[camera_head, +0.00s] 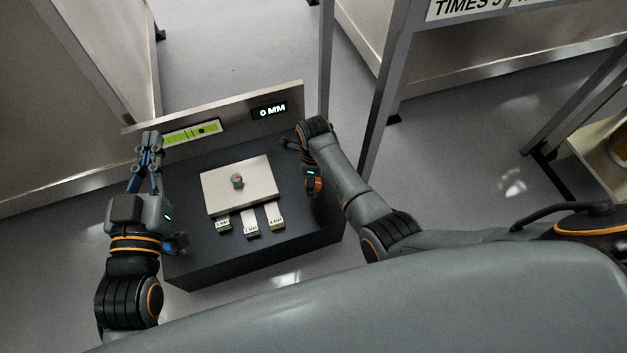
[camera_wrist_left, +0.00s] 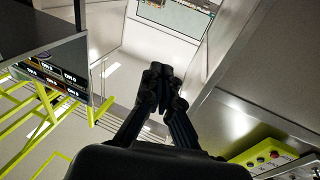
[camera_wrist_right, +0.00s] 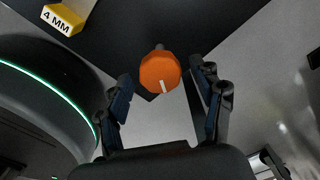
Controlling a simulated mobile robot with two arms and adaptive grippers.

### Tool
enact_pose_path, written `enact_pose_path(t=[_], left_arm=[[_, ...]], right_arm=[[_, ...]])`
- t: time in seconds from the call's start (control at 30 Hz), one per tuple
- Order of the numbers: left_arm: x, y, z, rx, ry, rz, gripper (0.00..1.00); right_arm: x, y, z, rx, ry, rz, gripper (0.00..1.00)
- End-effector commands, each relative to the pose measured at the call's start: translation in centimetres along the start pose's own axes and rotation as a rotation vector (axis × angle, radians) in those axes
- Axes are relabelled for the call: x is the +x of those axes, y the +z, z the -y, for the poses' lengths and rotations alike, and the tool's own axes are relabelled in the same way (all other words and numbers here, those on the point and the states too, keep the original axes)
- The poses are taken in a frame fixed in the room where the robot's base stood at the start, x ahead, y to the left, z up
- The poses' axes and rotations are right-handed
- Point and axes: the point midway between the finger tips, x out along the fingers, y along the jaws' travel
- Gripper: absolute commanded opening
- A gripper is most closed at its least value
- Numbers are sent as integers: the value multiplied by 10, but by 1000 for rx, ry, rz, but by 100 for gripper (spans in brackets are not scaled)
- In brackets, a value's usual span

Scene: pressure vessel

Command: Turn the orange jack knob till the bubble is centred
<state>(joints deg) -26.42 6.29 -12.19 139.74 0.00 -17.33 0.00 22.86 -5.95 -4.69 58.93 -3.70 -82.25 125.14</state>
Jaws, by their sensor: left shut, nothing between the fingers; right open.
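The orange jack knob (camera_wrist_right: 161,73), with a white mark, shows in the right wrist view. My right gripper (camera_wrist_right: 160,85) is open, one finger either side of the knob; contact cannot be told. In the head view my right arm reaches the table's right side, its fingers unclear. The green level vial (camera_head: 193,132) is on the grey back panel; the bubble is too small to place surely. A display (camera_head: 269,111) reads 0 MM. My left gripper (camera_head: 152,145) is shut and empty, in front of the panel's left end; it also shows in the left wrist view (camera_wrist_left: 160,78).
A dark table (camera_head: 200,258) carries a pale plate (camera_head: 222,190) with a small grey and red piece (camera_head: 237,181). Several labelled blocks lie before it, including a yellow 4 MM block (camera_wrist_right: 62,20). A grey frame post (camera_head: 382,105) stands behind on the right.

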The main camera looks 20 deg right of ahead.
Motion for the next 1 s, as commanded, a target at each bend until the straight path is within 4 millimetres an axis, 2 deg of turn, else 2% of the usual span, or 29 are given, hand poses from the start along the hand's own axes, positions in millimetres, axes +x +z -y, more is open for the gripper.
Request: enact_pose_path(t=[0.17, 0.43, 0.7, 0.93, 1.0], left_arm=[[1, -8, -1, -1, 3, -49, 0], [1, -10, -1, -2, 3, -54, 0], [1, -10, -1, -1, 3, -53, 0], [1, -8, -1, -1, 2, -37, 0], [0, -1, 0, 0, 0, 0, 0]], right_arm=[[2, 0, 0, 0, 0, 0, 67], [2, 0, 0, 0, 0, 0, 67], [2, 0, 0, 0, 1, 0, 12], [1, 0, 0, -8, 1, 0, 12], [1, 0, 0, -20, 2, 0, 12]])
